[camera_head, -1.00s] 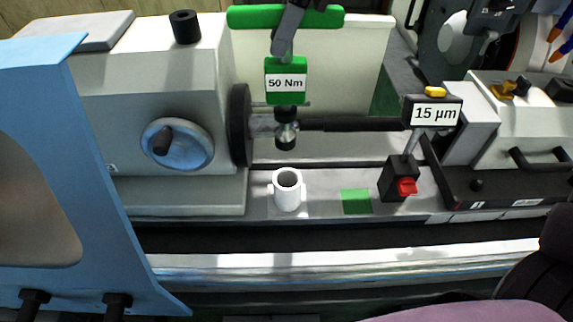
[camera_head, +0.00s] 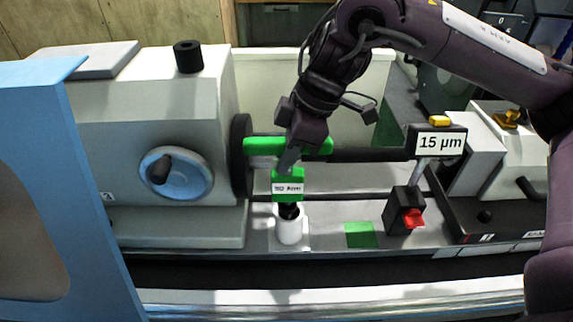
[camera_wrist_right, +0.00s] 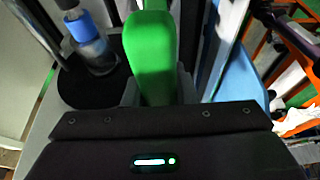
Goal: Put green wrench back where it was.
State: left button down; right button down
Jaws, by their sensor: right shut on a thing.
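The green wrench (camera_head: 288,174) has a green crossbar handle, a green block with a white label, and a dark lower shaft. My right gripper (camera_head: 290,156) is shut on its handle, and the wrench hangs upright. The green handle (camera_wrist_right: 150,55) fills the upper middle of the right wrist view. The white cylindrical holder (camera_head: 289,231) stands on the grinder bed directly below the wrench. The wrench's lower end is at the holder's mouth and hides the opening. I cannot tell how deep it sits. My left gripper is not in view.
A black stand with a red switch (camera_head: 413,218) and a "15 µm" sign (camera_head: 438,143) is right of the holder. A green square (camera_head: 361,235) lies between them. The grinder's handwheel (camera_head: 175,172) is to the left, and a blue panel (camera_head: 70,190) stands at the far left.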

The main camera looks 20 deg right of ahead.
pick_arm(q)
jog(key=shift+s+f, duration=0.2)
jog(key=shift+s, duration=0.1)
pick_arm(e)
jog(key=shift+f, duration=1.45)
jog(key=c, duration=1.2)
grip_release()
jog(key=shift+f, duration=0.1)
pick_arm(q)
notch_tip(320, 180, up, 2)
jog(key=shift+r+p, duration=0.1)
jog(key=shift+p, duration=0.85)
pick_arm(e)
jog(key=v, duration=1.2)
